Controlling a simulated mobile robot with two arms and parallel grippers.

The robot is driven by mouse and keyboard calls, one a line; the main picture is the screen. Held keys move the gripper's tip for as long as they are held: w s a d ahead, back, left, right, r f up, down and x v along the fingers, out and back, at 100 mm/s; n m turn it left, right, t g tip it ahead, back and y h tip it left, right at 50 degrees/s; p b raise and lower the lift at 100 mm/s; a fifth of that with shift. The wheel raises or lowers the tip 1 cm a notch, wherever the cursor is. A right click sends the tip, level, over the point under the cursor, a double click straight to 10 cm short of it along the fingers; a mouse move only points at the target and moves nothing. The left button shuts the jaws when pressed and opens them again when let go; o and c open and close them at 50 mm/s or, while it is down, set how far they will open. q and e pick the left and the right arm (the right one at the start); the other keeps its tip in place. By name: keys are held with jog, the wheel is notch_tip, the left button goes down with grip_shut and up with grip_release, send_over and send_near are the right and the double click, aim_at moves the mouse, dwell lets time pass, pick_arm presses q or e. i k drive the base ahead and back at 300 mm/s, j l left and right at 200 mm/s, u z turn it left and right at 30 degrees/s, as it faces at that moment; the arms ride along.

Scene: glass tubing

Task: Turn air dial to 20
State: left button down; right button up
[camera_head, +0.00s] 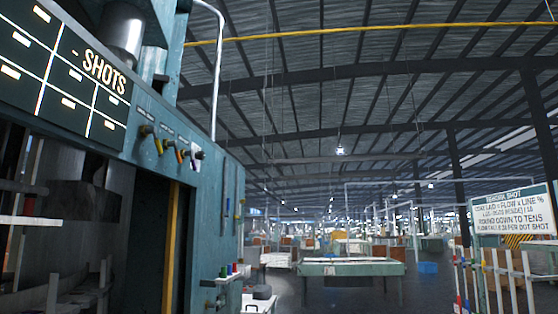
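A row of small dials (169,144) with coloured parts sits on the teal machine's front panel, at the left of the head view, below and to the right of the "SHOTS" board (72,72). The small labels above them are too small to read, so I cannot tell which is the air dial or what it is set to. The rightmost dial (197,155) has a white plate behind it. Neither of my grippers shows in this view.
The teal machine (205,215) fills the left side, with a small shelf (222,280) holding coloured items. A sign (512,211) with "SHOT" text stands at the right above a white fence (500,275). A green table (350,267) stands mid-floor; open floor lies before it.

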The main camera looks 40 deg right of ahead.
aim_at(200, 155)
jog(key=z, duration=0.9)
jog(key=i+l, duration=0.55)
jog(key=i, duration=0.05)
